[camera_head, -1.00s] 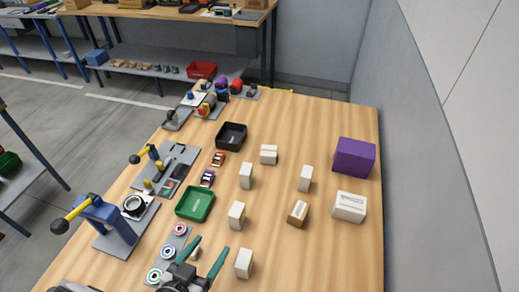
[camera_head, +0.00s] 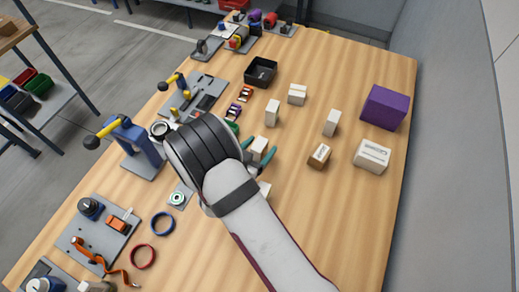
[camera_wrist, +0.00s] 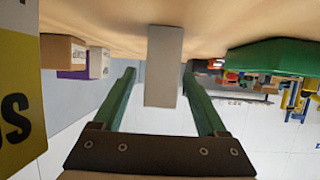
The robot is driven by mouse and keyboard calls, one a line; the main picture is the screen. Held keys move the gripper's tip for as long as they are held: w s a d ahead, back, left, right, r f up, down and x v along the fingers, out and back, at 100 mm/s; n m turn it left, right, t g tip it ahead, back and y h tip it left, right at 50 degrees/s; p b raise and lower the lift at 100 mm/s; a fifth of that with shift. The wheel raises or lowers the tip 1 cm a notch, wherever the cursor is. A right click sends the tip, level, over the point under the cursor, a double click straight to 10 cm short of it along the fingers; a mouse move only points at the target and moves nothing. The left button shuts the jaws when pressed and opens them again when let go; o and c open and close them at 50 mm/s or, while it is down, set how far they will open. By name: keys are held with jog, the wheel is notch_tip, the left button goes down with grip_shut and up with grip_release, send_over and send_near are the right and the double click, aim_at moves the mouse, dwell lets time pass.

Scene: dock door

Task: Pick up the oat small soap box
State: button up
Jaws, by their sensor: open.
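Several small pale boxes stand on the table; I cannot tell by shade which is the oat one. One small pale soap box (camera_head: 260,148) stands between the green fingers of my gripper (camera_head: 263,145) in the head view. In the wrist view this plain beige-grey box (camera_wrist: 164,65) shows between the open fingers (camera_wrist: 160,72), with a gap on each side. Other pale boxes stand beyond it, one (camera_head: 272,112) upright and one (camera_head: 297,94) farther back. Another (camera_head: 332,122) stands to the right. One (camera_head: 264,188) is partly hidden behind my arm.
A brown box (camera_head: 319,155), a larger white box (camera_head: 372,155) and a purple box (camera_head: 385,107) stand to the right. A yellow-labelled surface (camera_wrist: 16,90) fills the wrist view's left edge. Fixtures line the table's left.

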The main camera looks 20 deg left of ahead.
grip_shut()
dwell(0.4)
